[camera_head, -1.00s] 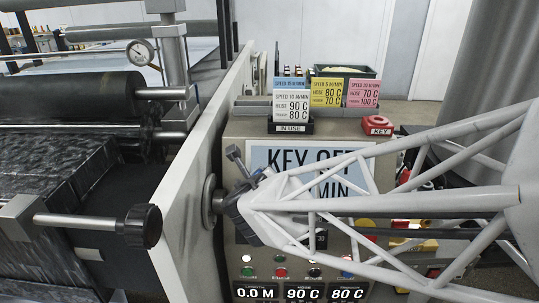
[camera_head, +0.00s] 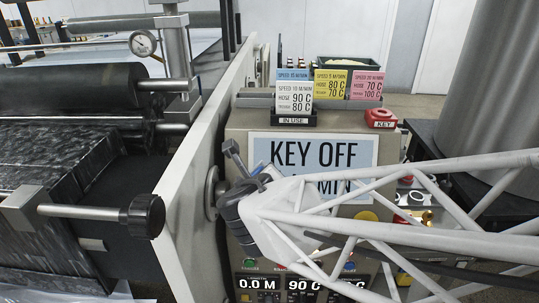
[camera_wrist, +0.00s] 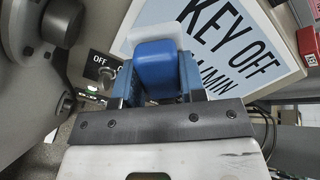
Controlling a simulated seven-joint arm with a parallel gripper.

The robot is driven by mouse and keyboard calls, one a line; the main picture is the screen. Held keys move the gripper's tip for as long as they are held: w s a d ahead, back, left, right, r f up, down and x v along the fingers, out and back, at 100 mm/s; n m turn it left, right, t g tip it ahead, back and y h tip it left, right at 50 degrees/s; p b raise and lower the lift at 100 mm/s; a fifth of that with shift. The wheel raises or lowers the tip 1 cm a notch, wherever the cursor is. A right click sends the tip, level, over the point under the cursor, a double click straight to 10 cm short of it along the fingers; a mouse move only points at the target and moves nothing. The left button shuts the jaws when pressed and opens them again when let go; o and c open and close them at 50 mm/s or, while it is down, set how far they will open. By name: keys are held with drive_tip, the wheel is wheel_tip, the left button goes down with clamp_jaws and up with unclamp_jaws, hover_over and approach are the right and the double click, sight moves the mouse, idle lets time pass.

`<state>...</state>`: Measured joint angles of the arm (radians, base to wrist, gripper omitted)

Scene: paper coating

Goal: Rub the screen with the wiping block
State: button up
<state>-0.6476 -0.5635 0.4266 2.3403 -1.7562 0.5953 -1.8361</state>
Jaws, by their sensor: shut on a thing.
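The screen (camera_head: 313,151) is a pale blue panel reading "KEY OFF", set in the front of the grey console. It also shows in the wrist view (camera_wrist: 265,62). The wiping block (camera_wrist: 155,66) is blue with a white pad (camera_wrist: 160,37) on its far side. My gripper (camera_wrist: 154,90) is shut on it. In the wrist view the pad overlaps the left part of the screen; I cannot tell whether it touches. In the head view my gripper (camera_head: 257,180) is at the screen's lower left, and my arm hides its lower part.
Standing cards (camera_head: 328,88) and a red key block (camera_head: 380,118) are on the console top. A black roller knob (camera_head: 146,216) and the machine's side wall (camera_head: 192,170) lie left of my gripper. Buttons and readouts (camera_head: 302,284) sit below the screen.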

drive_tip(key=shift+s+r, duration=0.15)
drive_tip(key=shift+s, duration=0.05)
idle(0.3)
drive_tip(key=shift+v, duration=1.4)
